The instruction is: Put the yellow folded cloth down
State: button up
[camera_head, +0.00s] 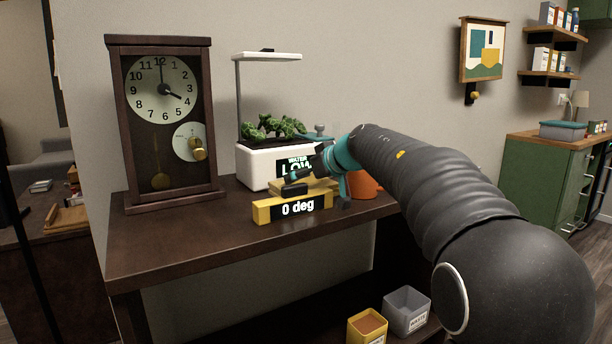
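A flat yellow piece, which looks like the folded cloth (319,187), shows on or just above the dark wooden shelf top (180,238). It is partly hidden by my gripper and by a yellow bar in front. My gripper (318,192) reaches in from the right at the cloth. One dark finger shows at the cloth's left and another dark part at its right. I cannot tell whether the fingers grip the cloth or whether it touches the shelf.
A white planter (255,168) reading "WATER LOW" is behind, an orange pot (364,186) to the right, a tall clock (163,120) to the left. The shelf's front left is clear. Two bins (406,311) (367,328) sit below.

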jog(key=shift+o, duration=0.4)
jog(key=shift+r, duration=0.1)
jog(key=p+v, duration=0.1)
jog(key=v, duration=1.1)
jog(key=shift+p, duration=0.3)
jog(key=shift+s, duration=0.1)
